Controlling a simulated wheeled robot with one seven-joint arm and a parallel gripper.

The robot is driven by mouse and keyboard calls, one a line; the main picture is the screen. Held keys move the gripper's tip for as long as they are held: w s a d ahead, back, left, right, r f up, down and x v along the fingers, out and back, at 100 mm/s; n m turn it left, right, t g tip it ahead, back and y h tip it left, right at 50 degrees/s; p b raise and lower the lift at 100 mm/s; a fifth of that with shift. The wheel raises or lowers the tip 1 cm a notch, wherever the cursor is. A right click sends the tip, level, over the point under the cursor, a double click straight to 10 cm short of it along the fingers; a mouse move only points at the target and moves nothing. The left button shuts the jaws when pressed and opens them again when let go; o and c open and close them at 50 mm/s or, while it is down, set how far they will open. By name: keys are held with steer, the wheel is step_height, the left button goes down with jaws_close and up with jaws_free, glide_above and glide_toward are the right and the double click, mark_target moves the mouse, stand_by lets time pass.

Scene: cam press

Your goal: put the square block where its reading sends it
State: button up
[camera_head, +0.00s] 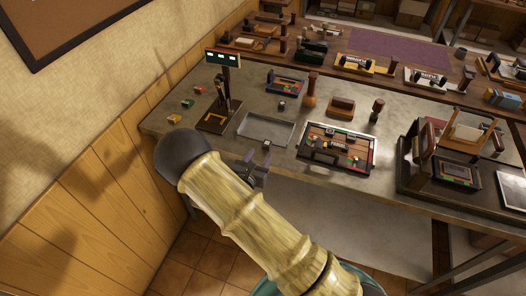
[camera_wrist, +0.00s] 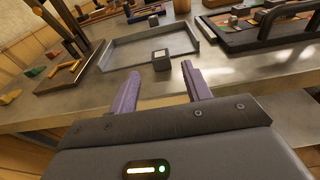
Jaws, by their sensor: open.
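A small grey square block (camera_wrist: 161,60) with a pale face on top sits at the front edge of the shallow grey tray (camera_wrist: 118,48) in the wrist view. I cannot tell whether it is inside the rim or just in front. In the head view the tray (camera_head: 246,126) lies on the bench, with my gripper (camera_head: 259,158) at its near side. My gripper is open and empty; in the wrist view its two purple fingers (camera_wrist: 160,74) point toward the block, one to each side and short of it. A post with a lit display (camera_head: 222,58) stands left of the tray.
Small coloured pieces (camera_head: 187,103) lie at the bench's left. Another small dark block (camera_head: 281,104) is behind the tray. A black-handled board (camera_head: 337,147) lies to its right, with a wooden peg (camera_head: 310,92) behind. A framed press (camera_head: 455,165) stands far right.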

steer(key=f+v, duration=0.1)
steer(key=v, duration=0.5)
steer(key=shift+r+b, duration=0.4)
steer(key=shift+r, duration=0.1)
steer(key=s+d+r+m+g+h, duration=0.25)
steer(key=s+d+m+g, duration=0.25)
steer(key=d+m+g, duration=0.4)
steer(key=s+d+r+m+g+h, duration=0.25)
steer(key=s+d+m+g, duration=0.2)
steer(key=d+m, duration=0.4)
steer(key=s+d+r+m+y, duration=0.1)
steer(key=s+r+m+y, duration=0.4)
steer(key=m, duration=0.9)
step_height(320, 180, up, 3)
steer(key=t+y, duration=0.1)
steer(key=y, duration=0.4)
steer(key=shift+s+d+y, duration=0.25)
steer(key=shift+y, duration=0.05)
